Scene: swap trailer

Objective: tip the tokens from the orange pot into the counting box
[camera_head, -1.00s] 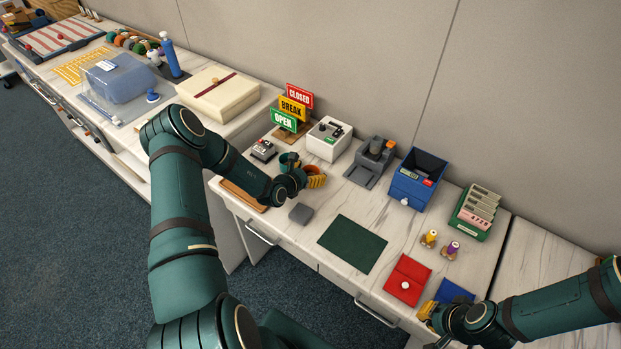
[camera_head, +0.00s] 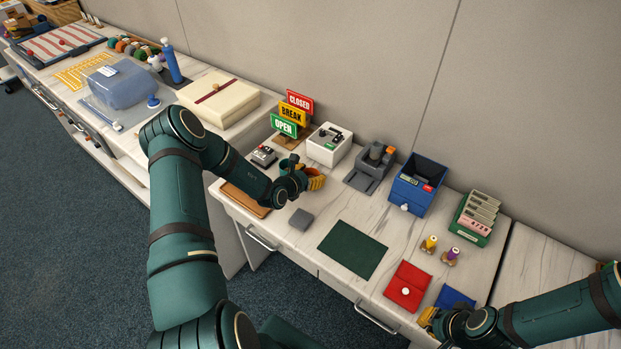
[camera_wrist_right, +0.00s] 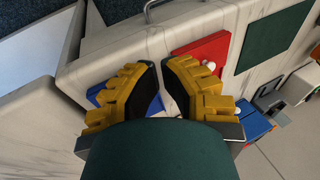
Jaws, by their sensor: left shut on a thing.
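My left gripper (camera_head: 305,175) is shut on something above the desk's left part. Orange shows at its fingers, which fits the orange pot (camera_head: 315,173), but the hand hides most of it and I cannot see the tokens. A blue open-topped box (camera_head: 404,190) with a small display and a red label stands at the back, right of that gripper and apart from it; it looks like the counting box. My right gripper (camera_head: 428,318) is at the front right; the right wrist view shows its yellow fingers (camera_wrist_right: 159,68) apart with nothing between them.
A grey device (camera_head: 366,172), a white box (camera_head: 329,146) and sign boards (camera_head: 291,115) stand along the back. A green card rack (camera_head: 473,220) is right of the blue box. A dark green mat (camera_head: 353,249), a red pouch (camera_head: 408,286) and two small figures (camera_head: 439,250) lie nearer the front.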

